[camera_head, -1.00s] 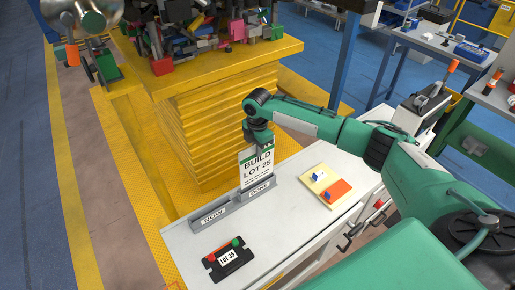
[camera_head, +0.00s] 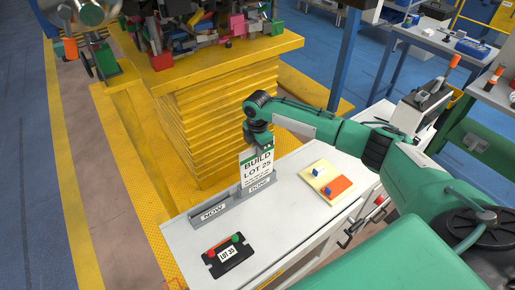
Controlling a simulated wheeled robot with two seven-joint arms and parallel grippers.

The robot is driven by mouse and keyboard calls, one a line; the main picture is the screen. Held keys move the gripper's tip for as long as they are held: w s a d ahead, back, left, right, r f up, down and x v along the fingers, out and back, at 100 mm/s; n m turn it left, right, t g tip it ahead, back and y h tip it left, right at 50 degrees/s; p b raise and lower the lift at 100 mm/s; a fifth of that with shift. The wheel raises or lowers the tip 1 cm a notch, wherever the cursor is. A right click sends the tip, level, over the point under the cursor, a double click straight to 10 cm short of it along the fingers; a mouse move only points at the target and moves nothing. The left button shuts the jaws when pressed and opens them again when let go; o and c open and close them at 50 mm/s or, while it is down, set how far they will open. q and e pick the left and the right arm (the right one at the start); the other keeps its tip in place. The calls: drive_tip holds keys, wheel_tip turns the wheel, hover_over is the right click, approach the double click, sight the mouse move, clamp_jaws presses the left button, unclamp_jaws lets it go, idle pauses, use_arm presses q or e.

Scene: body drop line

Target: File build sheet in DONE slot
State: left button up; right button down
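The build sheet (camera_head: 258,170) is a white card with a green top band reading BUILD LOT 25. It stands upright at the DONE slot (camera_head: 258,188), its lower edge at or in the slot; how deep it sits is hidden. My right gripper (camera_head: 258,142) is at the sheet's top edge, pointing down. Its fingers are small and partly hidden, so I cannot see whether they pinch the sheet. The NOW slot (camera_head: 212,213) beside it on the left looks empty. My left gripper is not clearly seen.
A black LOT 35 holder (camera_head: 227,256) lies at the white bench's (camera_head: 290,219) front left. A cream and orange board (camera_head: 327,184) with small blue-white parts lies to the right. A yellow lift platform (camera_head: 225,125) stands behind, loaded with colourful parts.

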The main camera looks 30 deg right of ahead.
wheel_tip(320, 180, down, 4)
drive_tip(key=shift+r+b, duration=0.1)
drive_tip(key=shift+b, duration=0.6)
idle(0.5)
drive_tip(key=c, duration=1.5)
unclamp_jaws()
drive_tip(key=shift+c, duration=0.2)
wheel_tip(320, 180, up, 6)
drive_tip(key=p, duration=0.6)
drive_tip(key=shift+r, duration=0.1)
